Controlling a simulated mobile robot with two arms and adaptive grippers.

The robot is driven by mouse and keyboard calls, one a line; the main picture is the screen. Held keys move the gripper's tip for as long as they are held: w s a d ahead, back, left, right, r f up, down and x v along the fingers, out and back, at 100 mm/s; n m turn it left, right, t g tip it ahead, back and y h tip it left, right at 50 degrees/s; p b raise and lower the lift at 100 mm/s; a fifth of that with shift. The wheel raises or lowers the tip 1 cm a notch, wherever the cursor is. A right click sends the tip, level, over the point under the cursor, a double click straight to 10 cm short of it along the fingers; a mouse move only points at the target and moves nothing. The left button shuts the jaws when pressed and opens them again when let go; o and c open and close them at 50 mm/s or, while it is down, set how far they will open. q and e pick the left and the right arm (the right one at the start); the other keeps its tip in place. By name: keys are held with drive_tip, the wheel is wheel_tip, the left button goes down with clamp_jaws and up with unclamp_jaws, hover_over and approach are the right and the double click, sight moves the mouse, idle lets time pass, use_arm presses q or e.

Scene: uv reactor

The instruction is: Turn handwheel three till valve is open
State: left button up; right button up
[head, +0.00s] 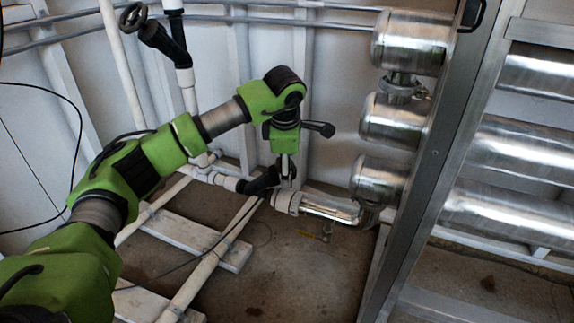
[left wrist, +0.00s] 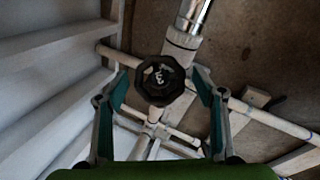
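Handwheel three (left wrist: 160,80) is a black, faceted knob with a white "3" on its face, in the middle of the left wrist view. My left gripper (left wrist: 158,76) is open, with one finger on each side of the wheel. Small gaps seem to show between fingers and rim, but I cannot tell whether either touches. In the head view my left gripper (head: 285,170) points down at the black valve body (head: 260,183) on the low white pipe. The wheel is mostly hidden there by the gripper. My right gripper is not in view.
Another black handwheel (head: 132,17) sits on an upright pipe at the upper left. Shiny metal cylinders (head: 393,120) and a steel frame post (head: 430,160) stand to the right. A metal pipe (head: 330,207) runs beside the valve. White pipes and beams lie low on the brown floor.

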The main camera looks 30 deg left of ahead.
use_arm(q)
drive_tip(key=c, duration=0.7)
